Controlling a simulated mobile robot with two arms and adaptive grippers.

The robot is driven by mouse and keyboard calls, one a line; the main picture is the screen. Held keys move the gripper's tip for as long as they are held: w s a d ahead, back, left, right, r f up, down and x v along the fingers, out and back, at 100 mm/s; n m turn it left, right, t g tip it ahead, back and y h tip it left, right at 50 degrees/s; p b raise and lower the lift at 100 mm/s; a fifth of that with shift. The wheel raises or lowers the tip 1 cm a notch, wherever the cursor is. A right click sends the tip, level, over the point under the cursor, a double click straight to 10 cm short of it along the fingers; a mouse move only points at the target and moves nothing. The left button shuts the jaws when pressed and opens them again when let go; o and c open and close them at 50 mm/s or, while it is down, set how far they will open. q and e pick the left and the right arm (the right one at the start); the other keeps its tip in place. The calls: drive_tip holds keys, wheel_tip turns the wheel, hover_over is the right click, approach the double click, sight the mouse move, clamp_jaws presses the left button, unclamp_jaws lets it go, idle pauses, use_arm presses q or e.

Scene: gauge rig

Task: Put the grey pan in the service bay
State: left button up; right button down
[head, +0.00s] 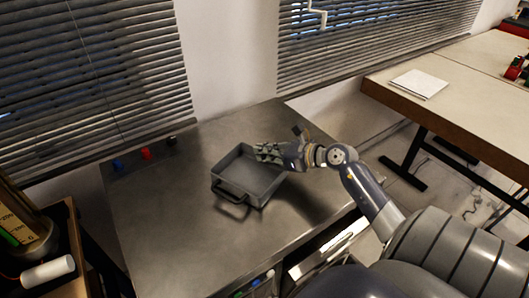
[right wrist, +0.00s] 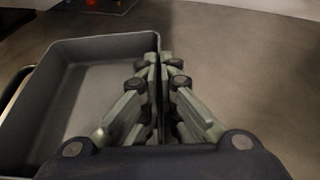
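The grey pan (head: 240,188) is a shallow rectangular tray with a loop handle on its front-left side. It is level, over the left-middle of the metal bench; I cannot tell if it rests on it or is just above. My right gripper (head: 266,153) is at the pan's right side. In the right wrist view its fingers (right wrist: 154,85) are closed on both sides of the wall of the pan (right wrist: 55,100). My left gripper is not in view. I cannot clearly identify the service bay.
The metal bench (head: 165,235) is mostly bare, with small blue, red and black items (head: 146,153) at its back left. A table with white paper (head: 418,84) stands right. Window blinds line the back.

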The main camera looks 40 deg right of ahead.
drive_tip(key=c, duration=2.2)
unclamp_jaws()
drive_tip(key=shift+f, duration=0.15)
drive_tip(key=shift+c, duration=0.2)
drive_tip(key=o, duration=0.4)
drive_tip(key=shift+o, duration=0.2)
